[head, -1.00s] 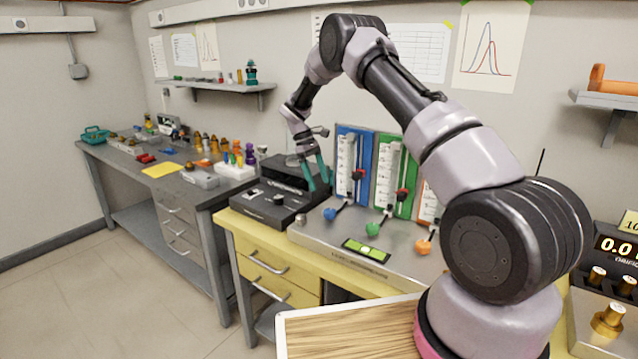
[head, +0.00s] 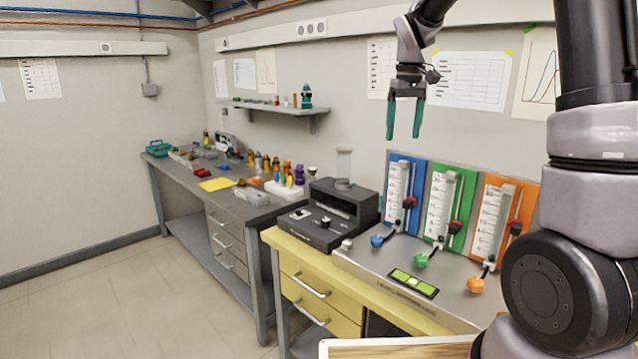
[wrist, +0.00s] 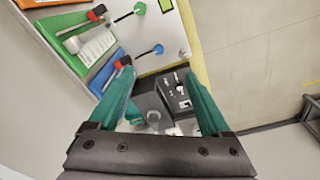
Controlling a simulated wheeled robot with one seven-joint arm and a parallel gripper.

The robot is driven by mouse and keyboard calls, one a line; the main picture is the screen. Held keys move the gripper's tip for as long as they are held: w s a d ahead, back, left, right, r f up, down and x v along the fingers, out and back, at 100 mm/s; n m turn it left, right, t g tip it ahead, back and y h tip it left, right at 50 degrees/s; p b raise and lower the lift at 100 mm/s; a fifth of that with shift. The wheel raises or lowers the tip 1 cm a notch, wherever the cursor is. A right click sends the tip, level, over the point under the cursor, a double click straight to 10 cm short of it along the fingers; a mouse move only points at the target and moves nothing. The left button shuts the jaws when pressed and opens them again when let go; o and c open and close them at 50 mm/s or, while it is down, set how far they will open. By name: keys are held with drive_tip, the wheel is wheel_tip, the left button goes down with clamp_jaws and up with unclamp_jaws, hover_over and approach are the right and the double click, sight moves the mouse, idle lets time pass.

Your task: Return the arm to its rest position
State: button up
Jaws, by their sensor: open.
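My gripper (head: 404,118) hangs in the air in front of the wall, pointing down, above the back of the yellow bench. Its two teal fingers are apart with nothing between them. In the wrist view my gripper (wrist: 162,92) also shows open and empty, with the black device (wrist: 165,100) far below between the fingers. My arm is folded up at the right of the head view, and its upper part runs out of the top of the frame.
The yellow bench (head: 365,312) carries the black device (head: 328,213) and a metal panel with blue, green and orange gauges (head: 447,205). A grey bench (head: 215,218) with small items stands left. A shelf (head: 275,107) hangs on the wall. Floor at left is clear.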

drive_tip(key=s+d+r+m+t+y, duration=0.1)
drive_tip(key=s+r+m+t, duration=0.2)
drive_tip(key=s, duration=0.9)
drive_tip(key=s+d+r+m+t+y, duration=0.1)
drive_tip(key=s+d+r+m+t, duration=0.1)
drive_tip(key=s, duration=1.1)
drive_tip(key=r+m+t, duration=0.1)
drive_tip(key=m, duration=0.1)
drive_tip(key=shift+s+d+r+m, duration=0.15)
drive_tip(key=shift+s+d+m, duration=0.05)
drive_tip(key=shift+s+m, duration=0.1)
